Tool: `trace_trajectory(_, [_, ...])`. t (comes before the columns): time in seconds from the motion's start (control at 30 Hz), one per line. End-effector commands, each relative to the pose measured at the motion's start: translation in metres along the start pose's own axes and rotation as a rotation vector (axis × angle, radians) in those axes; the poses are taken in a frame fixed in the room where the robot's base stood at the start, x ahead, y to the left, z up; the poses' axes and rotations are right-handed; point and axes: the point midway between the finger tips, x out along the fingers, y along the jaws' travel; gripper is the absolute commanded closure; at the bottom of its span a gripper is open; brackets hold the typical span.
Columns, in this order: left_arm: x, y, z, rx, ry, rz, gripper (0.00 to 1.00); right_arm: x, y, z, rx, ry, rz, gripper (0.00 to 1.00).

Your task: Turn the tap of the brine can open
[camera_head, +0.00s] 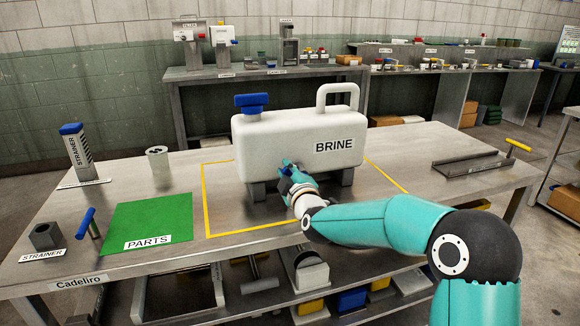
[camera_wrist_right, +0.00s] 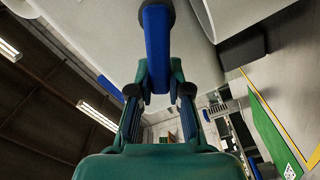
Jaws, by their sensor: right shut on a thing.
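The white brine can (camera_head: 290,137) stands on dark feet inside the yellow outline on the metal table, with a blue cap on top. My right gripper (camera_head: 286,166) is at the lower front of the can. In the right wrist view the blue tap handle (camera_wrist_right: 157,45) runs down from a dark round hub at the can's white wall. My right gripper (camera_wrist_right: 157,88) is shut on the handle's near end, one finger on each side. In the head view the tap is mostly hidden by the gripper. My left gripper is not in view.
A green parts mat (camera_head: 150,220) lies left of the can. A metal tray (camera_head: 470,162) lies at the right.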

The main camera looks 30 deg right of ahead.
Motion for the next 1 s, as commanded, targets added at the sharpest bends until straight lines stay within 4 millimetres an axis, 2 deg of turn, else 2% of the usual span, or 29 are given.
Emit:
trace_trajectory(0.2, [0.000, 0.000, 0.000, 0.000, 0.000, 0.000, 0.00, 0.000, -0.015, 0.001, -0.200, 0.001, -0.007, 1.00])
trace_trajectory(0.5, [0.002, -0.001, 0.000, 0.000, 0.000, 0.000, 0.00, 0.000, -0.026, 0.005, -0.411, 0.002, -0.007, 1.00])
trace_trajectory(1.0, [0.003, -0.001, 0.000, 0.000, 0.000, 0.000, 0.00, 0.000, -0.032, 0.008, -0.516, 0.002, -0.009, 1.00])
